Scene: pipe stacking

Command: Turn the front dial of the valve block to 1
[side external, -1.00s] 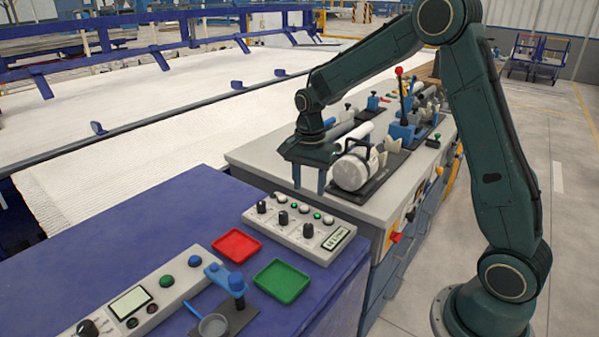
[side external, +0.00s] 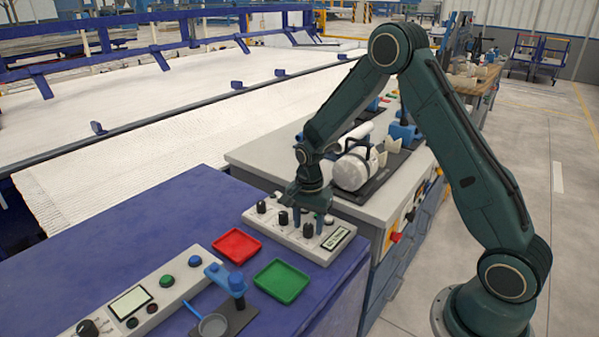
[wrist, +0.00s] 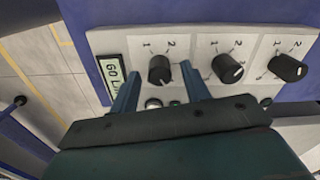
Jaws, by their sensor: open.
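The valve block is a pale panel (side external: 262,222) with three black dials and a small display on the blue bench; it also shows in the wrist view (wrist: 205,38). The dial nearest the display (wrist: 160,70) sits between my fingertips, with numbers 1 and 2 printed around it. The middle dial (wrist: 227,68) and the far dial (wrist: 288,68) are to its right. My gripper (side external: 308,222) is open and low over the display end of the panel; in the wrist view its fingers (wrist: 160,75) lie either side of the nearest dial. Whether they touch it is unclear.
The display (wrist: 115,80) lies left of the fingers in the wrist view. A red tray (side external: 237,245) and a green tray (side external: 282,281) lie in front of the panel.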

